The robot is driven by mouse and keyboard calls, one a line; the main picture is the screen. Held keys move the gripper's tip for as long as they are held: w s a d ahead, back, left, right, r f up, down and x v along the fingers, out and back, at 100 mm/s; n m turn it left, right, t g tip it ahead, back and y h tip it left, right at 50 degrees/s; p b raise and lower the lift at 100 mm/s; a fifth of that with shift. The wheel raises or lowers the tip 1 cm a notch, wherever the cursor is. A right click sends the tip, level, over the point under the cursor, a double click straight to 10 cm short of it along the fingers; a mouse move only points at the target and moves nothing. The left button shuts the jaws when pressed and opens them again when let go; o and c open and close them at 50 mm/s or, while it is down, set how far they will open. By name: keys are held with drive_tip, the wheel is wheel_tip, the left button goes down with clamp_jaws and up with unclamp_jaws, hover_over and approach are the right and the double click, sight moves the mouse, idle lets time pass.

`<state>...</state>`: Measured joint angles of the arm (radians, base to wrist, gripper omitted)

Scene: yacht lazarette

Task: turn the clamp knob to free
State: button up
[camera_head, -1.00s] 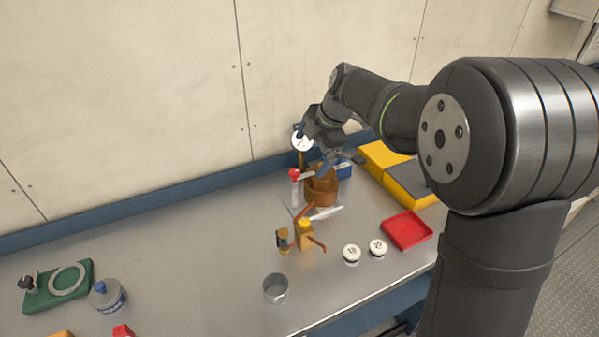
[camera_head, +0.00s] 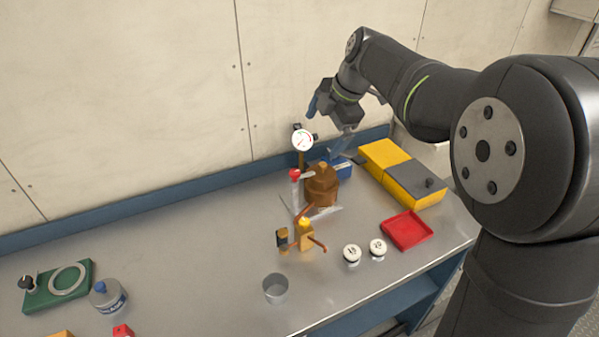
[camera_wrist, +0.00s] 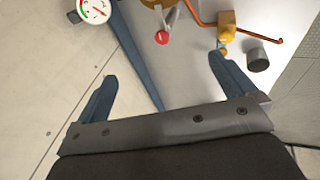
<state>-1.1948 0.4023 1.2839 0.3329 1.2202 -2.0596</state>
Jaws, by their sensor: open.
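Two dark knobs show in the head view, and I cannot tell which is the clamp knob. One knob (camera_head: 429,183) stands on the grey part of a yellow and grey box (camera_head: 378,153) at the right. The other knob (camera_head: 26,282) is on a green plate (camera_head: 42,296) with a ring at the far left. My gripper (camera_head: 327,124) is open and empty, raised above the back of the bench behind the brown fitting (camera_head: 321,186). Its two blue fingers show spread apart in the wrist view (camera_wrist: 163,70), with no knob between them.
A round gauge (camera_head: 302,139), a red-balled lever (camera_head: 294,174) and a brass valve with copper pipes (camera_head: 305,235) stand mid-bench. A red tray (camera_head: 407,230), two white round pieces (camera_head: 352,252) and a metal cup (camera_head: 275,288) are in front. The left-centre bench is clear.

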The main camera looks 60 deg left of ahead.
drive_tip(key=shift+v, duration=1.2)
drive_tip(key=shift+c, duration=0.2)
